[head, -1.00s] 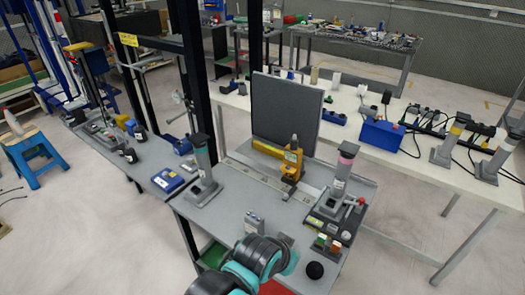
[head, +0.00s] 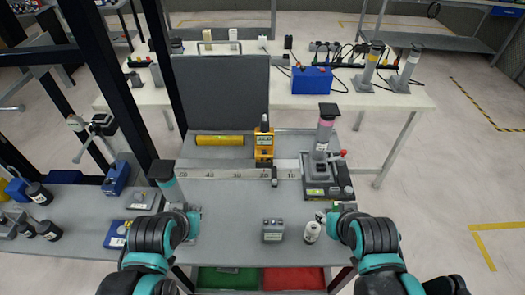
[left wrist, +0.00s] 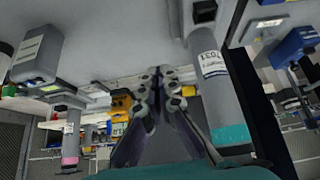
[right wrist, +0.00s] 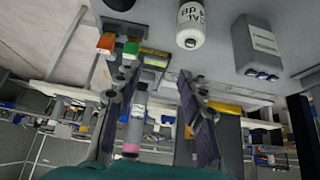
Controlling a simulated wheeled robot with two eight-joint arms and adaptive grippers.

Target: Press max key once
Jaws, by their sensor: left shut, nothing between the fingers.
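A yellow handheld meter (head: 264,146) with a small display stands upright at the middle of the grey bench, behind a metal ruler strip. Its keys are too small to read, so I cannot pick out a max key. It also shows in the left wrist view (left wrist: 120,106). My left gripper (head: 196,215) is shut and empty over the front left of the bench, apart from the meter; its tips meet in the left wrist view (left wrist: 156,84). My right gripper (head: 322,216) is open and empty at the front right; its fingers are spread in the right wrist view (right wrist: 157,95).
A white labelled bottle (head: 312,232) and a grey weight-like block (head: 272,231) stand near the front edge. A yellow cylinder (head: 219,140) lies before a dark panel (head: 220,92).

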